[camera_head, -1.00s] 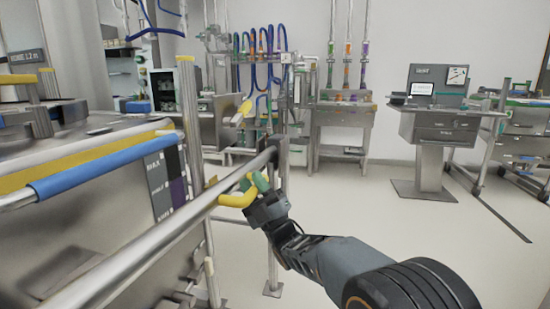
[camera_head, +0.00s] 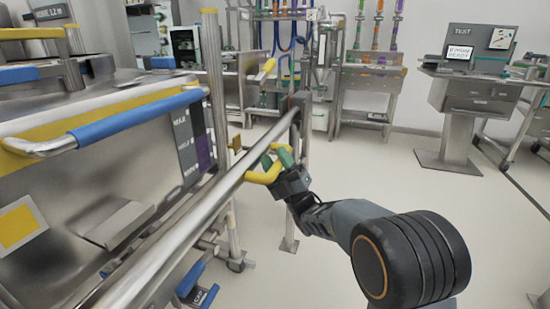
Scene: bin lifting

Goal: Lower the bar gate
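The bar gate (camera_head: 190,228) is a long round metal bar. It runs from the lower left edge of the picture up to a metal post (camera_head: 304,128) near the middle. A yellow loop handle (camera_head: 258,178) sticks out from the right side of the bar. My gripper (camera_head: 278,158), with green fingertips, is at this handle. It looks shut on it, though the fingers partly hide the grip. The near end of the bar is out of view, so its full slope cannot be told.
A steel cabinet with a yellow and blue rail (camera_head: 125,121) fills the left, close beside the bar. A yellow-topped post (camera_head: 214,75) stands at its corner. A workstation with a screen (camera_head: 455,105) stands at the far right. The floor (camera_head: 400,180) right of my arm is clear.

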